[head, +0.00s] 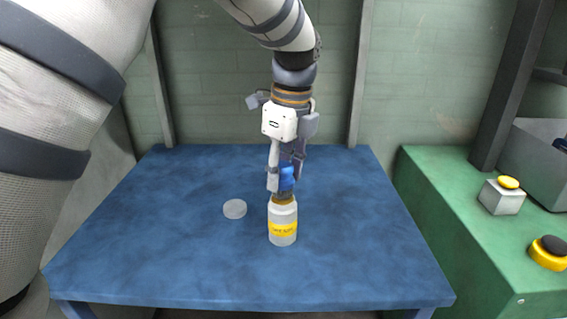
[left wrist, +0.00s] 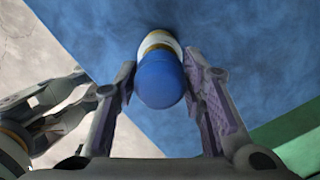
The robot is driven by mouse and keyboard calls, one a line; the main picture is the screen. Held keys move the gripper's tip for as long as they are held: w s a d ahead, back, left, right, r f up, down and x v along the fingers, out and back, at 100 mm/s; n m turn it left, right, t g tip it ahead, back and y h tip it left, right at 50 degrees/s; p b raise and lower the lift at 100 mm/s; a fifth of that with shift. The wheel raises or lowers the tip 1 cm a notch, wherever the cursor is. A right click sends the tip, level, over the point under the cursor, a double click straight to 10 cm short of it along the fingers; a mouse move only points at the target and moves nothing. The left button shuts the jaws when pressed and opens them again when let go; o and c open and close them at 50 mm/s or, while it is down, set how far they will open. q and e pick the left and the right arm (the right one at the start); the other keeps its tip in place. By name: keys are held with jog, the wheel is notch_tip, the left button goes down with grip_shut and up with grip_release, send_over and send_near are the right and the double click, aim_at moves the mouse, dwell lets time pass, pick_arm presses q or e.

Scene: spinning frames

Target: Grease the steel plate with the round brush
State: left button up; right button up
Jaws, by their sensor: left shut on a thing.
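My left gripper (head: 280,178) hangs above the table and is shut on the blue handle (head: 287,177) of the round brush. The brush points down, its brown lower part (head: 284,198) at the mouth of a pale jar (head: 282,214) with a yellow label. How deep the tip is in the jar is hidden. In the left wrist view the blue handle (left wrist: 160,80) sits between the fingers, with the jar beyond it. The steel plate (head: 235,208), a small grey disc, lies flat left of the jar. My right gripper (left wrist: 84,90) shows at the left wrist view's left edge, its fingers apart.
The blue table (head: 160,250) is otherwise clear. To the right stands a green bench (head: 450,220) with a yellow-topped button box (head: 502,196), a black-and-yellow button (head: 549,253) and a grey bin (head: 535,155). A green wall (head: 250,60) closes the back.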

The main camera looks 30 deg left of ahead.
aim_at(282, 163)
pick_arm(q)
jog(key=shift+f, duration=0.55)
dwell(2.2)
jog(key=shift+r+p, duration=0.3)
jog(key=shift+r, duration=3.25)
